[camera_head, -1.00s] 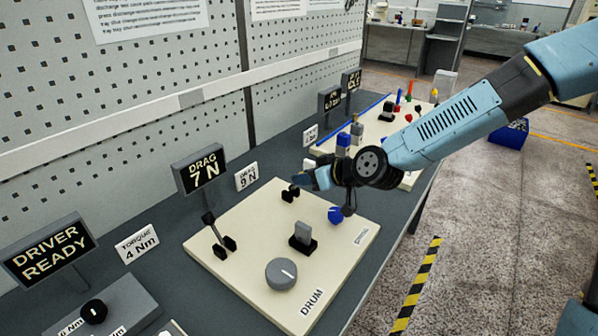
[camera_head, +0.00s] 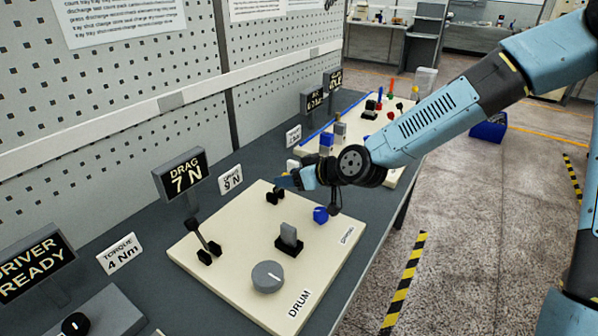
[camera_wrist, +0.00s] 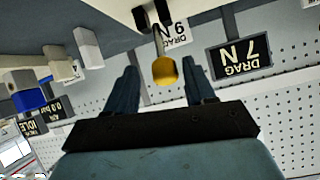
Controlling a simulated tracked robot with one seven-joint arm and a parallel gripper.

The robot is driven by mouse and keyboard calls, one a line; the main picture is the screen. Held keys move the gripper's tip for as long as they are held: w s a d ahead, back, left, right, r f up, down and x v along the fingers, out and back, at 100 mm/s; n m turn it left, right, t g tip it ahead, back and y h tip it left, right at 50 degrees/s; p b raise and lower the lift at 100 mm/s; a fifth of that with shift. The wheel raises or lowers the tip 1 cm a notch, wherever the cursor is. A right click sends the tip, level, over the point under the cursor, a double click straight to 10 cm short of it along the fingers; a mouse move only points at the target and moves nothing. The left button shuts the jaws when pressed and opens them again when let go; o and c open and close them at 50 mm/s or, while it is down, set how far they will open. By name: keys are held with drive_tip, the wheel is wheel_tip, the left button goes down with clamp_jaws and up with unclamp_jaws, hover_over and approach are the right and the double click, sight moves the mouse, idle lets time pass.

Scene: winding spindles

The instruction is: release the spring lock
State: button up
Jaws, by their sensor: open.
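A lever with a yellow knob (camera_wrist: 165,70) shows in the wrist view, hanging from a black bracket (camera_wrist: 153,15) at the top. My gripper (camera_wrist: 160,75) is open, with one finger on each side of the knob; I cannot tell whether either touches it. In the head view, my gripper (camera_head: 286,181) is over the back corner of the cream drum board (camera_head: 235,290), beside a small black bracket (camera_head: 275,195). The yellow knob is not visible there. I cannot read any label naming the spring lock.
The board also carries a blue knob (camera_head: 321,215), a grey block in a black holder (camera_head: 289,238), a grey dial (camera_head: 267,276) and a black lever (camera_head: 206,240). A DRAG 7 N display (camera_head: 181,172) stands behind. A pegboard wall (camera_head: 110,130) backs the bench.

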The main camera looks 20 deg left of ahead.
drive_tip(key=v, duration=1.3)
drive_tip(key=shift+d, duration=0.2)
drive_tip(key=shift+r, duration=0.15)
idle(0.4)
